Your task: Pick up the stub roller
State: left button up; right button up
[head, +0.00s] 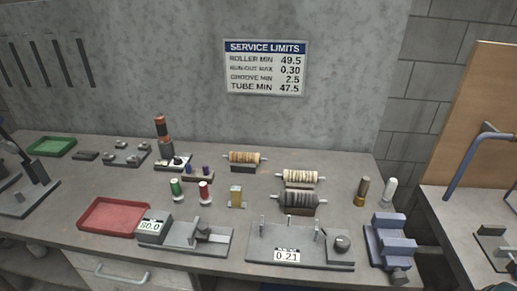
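No label marks which piece is the stub roller. Three rollers with metal shaft ends lie on the bench: a tan banded roller (244,157) on a dark block, a cream-and-tan roller (294,177) to its right, and a dark grey ribbed roller (299,199) just in front of that one. The supports under the two front rollers are partly hidden. Neither of my grippers shows in the head view.
The grey bench (130,182) holds a red tray (112,214), a green tray (52,147), a gauge reading 80.0 (152,227), a fixture reading 0.21 (287,255) and a blue stepped block (392,240). Small upright pieces stand between. A second bench is at right.

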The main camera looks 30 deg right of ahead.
aim_at(299, 177)
jog(key=k+z, duration=0.2)
jog(key=z, duration=0.9)
